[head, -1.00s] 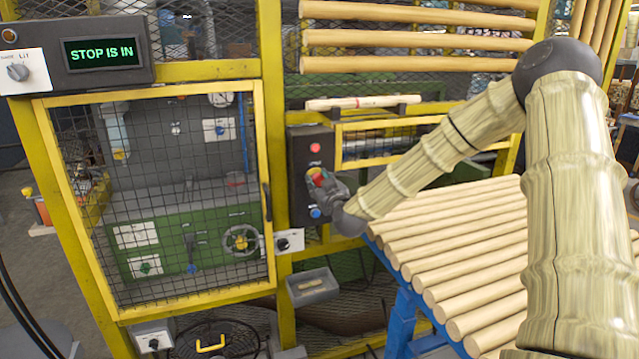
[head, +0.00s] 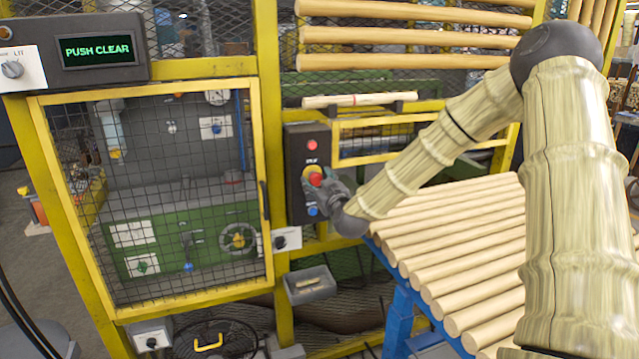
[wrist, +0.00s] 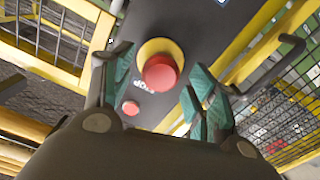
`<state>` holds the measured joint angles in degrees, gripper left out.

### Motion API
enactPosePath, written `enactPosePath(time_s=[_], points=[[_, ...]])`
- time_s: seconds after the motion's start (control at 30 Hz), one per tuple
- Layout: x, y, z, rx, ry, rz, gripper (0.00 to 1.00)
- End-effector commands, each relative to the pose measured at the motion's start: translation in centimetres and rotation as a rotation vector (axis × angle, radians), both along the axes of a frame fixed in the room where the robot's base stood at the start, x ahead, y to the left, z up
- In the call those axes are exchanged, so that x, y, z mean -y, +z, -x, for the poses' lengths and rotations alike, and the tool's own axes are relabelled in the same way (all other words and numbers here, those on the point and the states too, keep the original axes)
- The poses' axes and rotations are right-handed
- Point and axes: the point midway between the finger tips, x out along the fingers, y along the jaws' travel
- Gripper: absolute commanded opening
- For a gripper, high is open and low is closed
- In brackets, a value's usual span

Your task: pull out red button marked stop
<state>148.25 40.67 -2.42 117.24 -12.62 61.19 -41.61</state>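The red stop button (head: 315,180) is a mushroom head on a yellow ring, on a dark control box (head: 294,178) on the yellow frame. In the wrist view the red button (wrist: 160,73) stands proud of its yellow ring, with upside-down "STOP" lettering beside it. My gripper (head: 324,184) is at the box, in front of the button. In the wrist view my gripper (wrist: 155,76) has its teal-padded fingers spread on either side of the button, with gaps showing. The display (head: 98,50) reads "PUSH CLEAR".
A small red button (head: 312,145) sits above the stop button and a blue button (head: 312,211) below. A mesh door (head: 150,190) is at left. A grey tray (head: 311,284) hangs below. Wooden rods (head: 455,250) lie under my arm at right.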

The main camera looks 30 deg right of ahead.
Motion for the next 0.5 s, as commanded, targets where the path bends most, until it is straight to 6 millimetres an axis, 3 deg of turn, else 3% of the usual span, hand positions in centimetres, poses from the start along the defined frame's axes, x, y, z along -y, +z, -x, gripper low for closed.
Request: enactPosePath(time_s=[0.27, 0.5], points=[[-0.2, 0.0, 0.9, 0.0, 0.0, 0.0, 0.58], [-1.1, 0.1, 4.7, -0.001, 0.0, 0.0, 0.58]])
